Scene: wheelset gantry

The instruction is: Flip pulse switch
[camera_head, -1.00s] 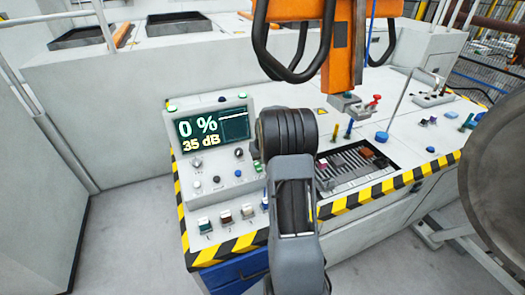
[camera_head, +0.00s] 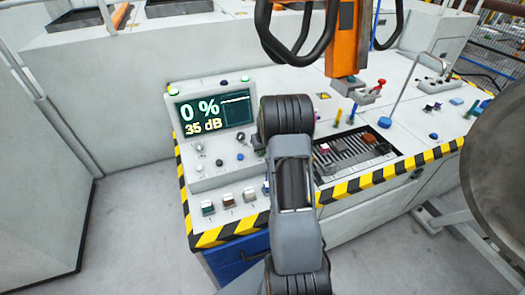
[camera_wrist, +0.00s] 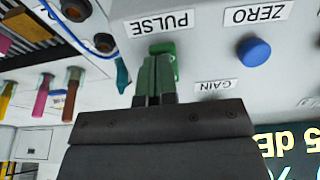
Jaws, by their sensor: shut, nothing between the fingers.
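The pulse switch (camera_wrist: 163,47) is a small green part beside the upside-down PULSE label (camera_wrist: 160,22) in the wrist view. My gripper (camera_wrist: 154,62) is shut and empty, with its fingertips right at the switch and overlapping part of it. I cannot tell whether they touch. The fingers hide the panel behind them. In the head view my own arm hides the fingertips and the pulse switch. The control panel's screen (camera_head: 213,111) reads 0 % and 35 dB.
A blue ZERO knob (camera_wrist: 253,51) is to the right of the switch in the wrist view, with a GAIN label (camera_wrist: 216,86) below. Several coloured probes (camera_wrist: 70,90) stand at left. An orange hoist (camera_head: 345,40) hangs behind my arm. A large grey wheel (camera_head: 497,165) is at right.

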